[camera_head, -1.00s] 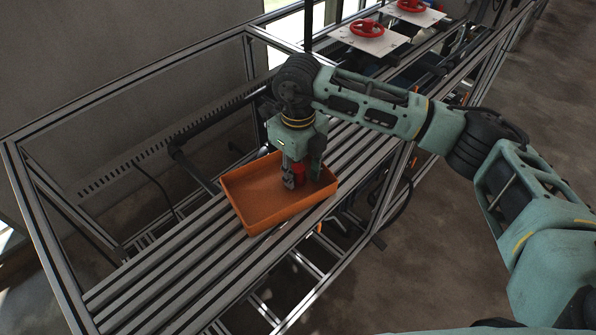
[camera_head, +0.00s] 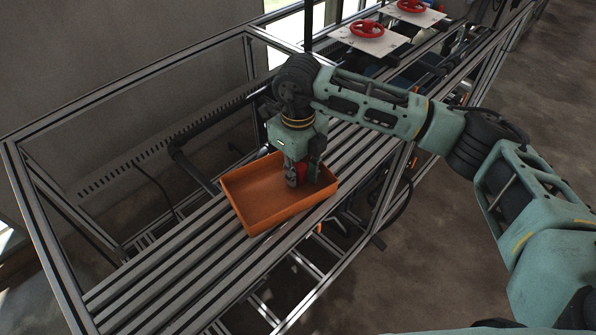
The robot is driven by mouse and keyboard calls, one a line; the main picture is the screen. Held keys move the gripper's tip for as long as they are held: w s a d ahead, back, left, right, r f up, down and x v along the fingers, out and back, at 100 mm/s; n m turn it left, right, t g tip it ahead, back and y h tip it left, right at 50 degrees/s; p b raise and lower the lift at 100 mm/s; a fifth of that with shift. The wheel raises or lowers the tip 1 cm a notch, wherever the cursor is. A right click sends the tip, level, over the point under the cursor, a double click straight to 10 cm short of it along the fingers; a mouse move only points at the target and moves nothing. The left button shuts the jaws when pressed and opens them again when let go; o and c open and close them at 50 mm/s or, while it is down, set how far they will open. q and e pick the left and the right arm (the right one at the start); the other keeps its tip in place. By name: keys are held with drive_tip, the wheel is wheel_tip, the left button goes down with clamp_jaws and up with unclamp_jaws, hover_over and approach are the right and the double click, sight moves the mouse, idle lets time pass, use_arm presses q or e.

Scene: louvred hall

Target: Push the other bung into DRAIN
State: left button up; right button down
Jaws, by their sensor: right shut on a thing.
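My right gripper (camera_head: 302,175) points down into the orange tray (camera_head: 262,205), near its far right corner. It is shut on a red bung (camera_head: 301,172), which shows only in part between the fingers. I cannot tell whether the bung still touches the tray floor. The rest of the tray is empty. The DRAIN opening cannot be made out. My left gripper is not in view.
The tray sits on a slatted aluminium bench (camera_head: 165,265) with open framing around it. Two red handwheels (camera_head: 367,28) on white plates stand farther along the bench. A dark bare floor lies to the right.

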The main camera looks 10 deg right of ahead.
sight(299, 168)
drive_tip(key=shift+r+p, duration=1.05)
drive_tip(key=shift+r, duration=1.45)
drive_tip(key=shift+d, duration=0.1)
